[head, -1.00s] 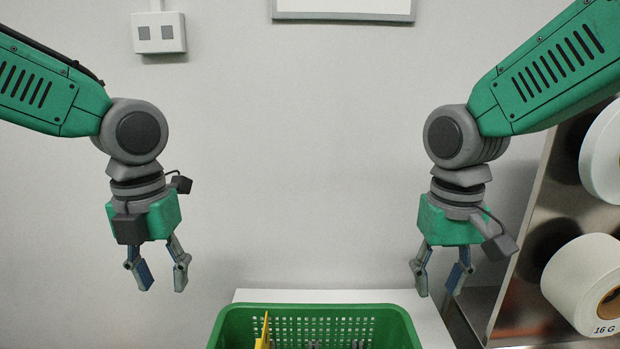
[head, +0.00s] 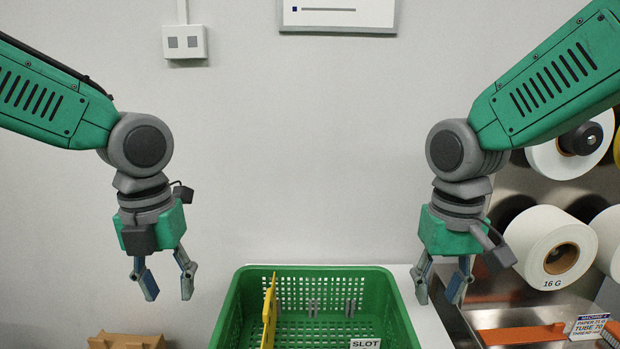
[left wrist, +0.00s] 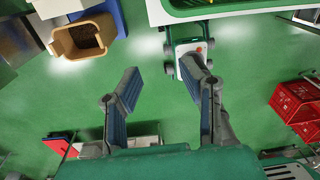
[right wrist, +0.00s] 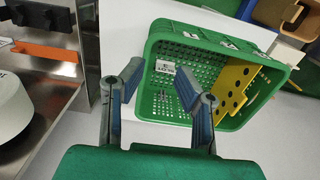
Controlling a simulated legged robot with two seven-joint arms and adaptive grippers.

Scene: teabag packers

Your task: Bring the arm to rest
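My left gripper (head: 165,284) hangs pointing down at the left, in front of the wall. Its fingers are apart with nothing between them, and the left wrist view also shows them empty (left wrist: 165,105). My right gripper (head: 441,287) hangs pointing down at the right, beside the green basket's right side. Its fingers are apart and empty, as the right wrist view also shows (right wrist: 158,95). The green basket (head: 330,271) stands on a white surface between the two grippers. Both grippers are apart from it in the head view.
A yellow divider (head: 269,310) stands in the basket, and a "SLOT" label (head: 365,343) is on it. White rolls (head: 545,240) on a metal rack stand at the right. A tan container (head: 130,340) is at lower left. The left wrist view shows red crates (left wrist: 297,103) on a green floor.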

